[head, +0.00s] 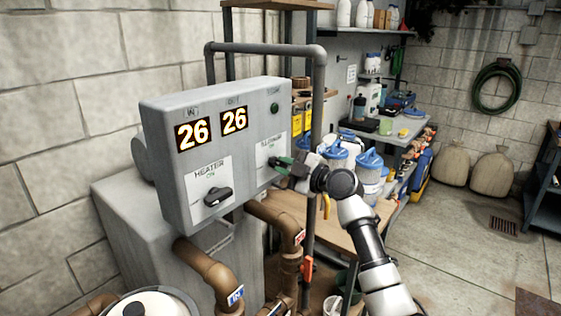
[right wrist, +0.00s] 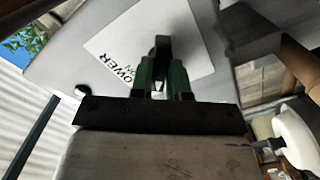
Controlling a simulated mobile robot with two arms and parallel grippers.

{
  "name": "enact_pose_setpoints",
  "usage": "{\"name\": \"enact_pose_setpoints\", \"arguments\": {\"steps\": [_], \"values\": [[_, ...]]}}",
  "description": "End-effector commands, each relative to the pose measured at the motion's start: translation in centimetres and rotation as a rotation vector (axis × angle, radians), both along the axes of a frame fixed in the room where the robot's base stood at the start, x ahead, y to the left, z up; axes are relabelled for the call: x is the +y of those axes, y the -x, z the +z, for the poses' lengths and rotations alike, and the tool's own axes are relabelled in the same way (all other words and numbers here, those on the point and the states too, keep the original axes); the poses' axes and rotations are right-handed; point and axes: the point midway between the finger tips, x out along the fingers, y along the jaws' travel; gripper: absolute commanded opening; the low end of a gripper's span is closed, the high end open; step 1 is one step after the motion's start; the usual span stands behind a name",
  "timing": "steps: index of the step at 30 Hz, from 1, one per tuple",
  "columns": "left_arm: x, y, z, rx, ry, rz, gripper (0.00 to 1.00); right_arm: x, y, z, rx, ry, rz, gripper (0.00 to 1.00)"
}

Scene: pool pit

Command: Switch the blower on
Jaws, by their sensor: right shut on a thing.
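The grey control box (head: 165,150) stands at the left with two lit displays, both reading 26. On its front right is the white blower plate (head: 268,147), partly covered by my right gripper (head: 281,165). In the right wrist view the blower plate (right wrist: 108,45) shows part of the word blower and a green ON. There my right gripper's green fingers (right wrist: 162,70) are closed on the dark blower knob (right wrist: 162,44). The fingers hide most of the knob, so its pointing direction is unclear. My left gripper is not in view.
The heater knob (head: 217,196) is on the box's lower left. A small dark green round lamp (head: 275,108) is near its top right. Brown pipes (head: 211,267) run below the box. A grey pipe (head: 319,110) rises behind it. Open floor (head: 450,235) lies at the right.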

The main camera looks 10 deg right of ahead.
Motion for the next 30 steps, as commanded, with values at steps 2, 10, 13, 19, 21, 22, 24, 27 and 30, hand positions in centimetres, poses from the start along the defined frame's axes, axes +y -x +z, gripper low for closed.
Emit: {"name": "enact_pose_setpoints", "arguments": {"steps": [2,10,13,19,21,22,24,27,30], "values": [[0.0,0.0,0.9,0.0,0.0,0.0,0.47,0.1,0.0,0.2,0.083,-0.101,0.001,0.0],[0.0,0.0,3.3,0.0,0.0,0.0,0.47,0.1,0.0,0.3,0.372,-0.472,0.0,0.0],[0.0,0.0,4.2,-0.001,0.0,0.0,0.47,0.1,0.0,0.3,0.478,-0.608,0.0,0.0],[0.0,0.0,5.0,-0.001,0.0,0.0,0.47,0.0,0.0,-0.1,0.6,-0.763,-0.001,0.0],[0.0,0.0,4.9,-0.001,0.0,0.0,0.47,0.0,0.0,-0.2,0.606,-0.772,0.0,0.0],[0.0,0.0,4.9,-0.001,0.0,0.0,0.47,0.0,0.0,-0.2,0.606,-0.772,0.0,0.0],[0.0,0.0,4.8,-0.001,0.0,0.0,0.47,0.0,0.0,-0.2,0.606,-0.772,0.0,0.0],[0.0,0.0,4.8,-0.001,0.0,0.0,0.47,0.0,0.0,-0.2,0.605,-0.771,0.001,0.26],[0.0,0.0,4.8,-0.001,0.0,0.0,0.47,0.0,0.0,-0.2,0.603,-0.77,0.0,0.42]]}}
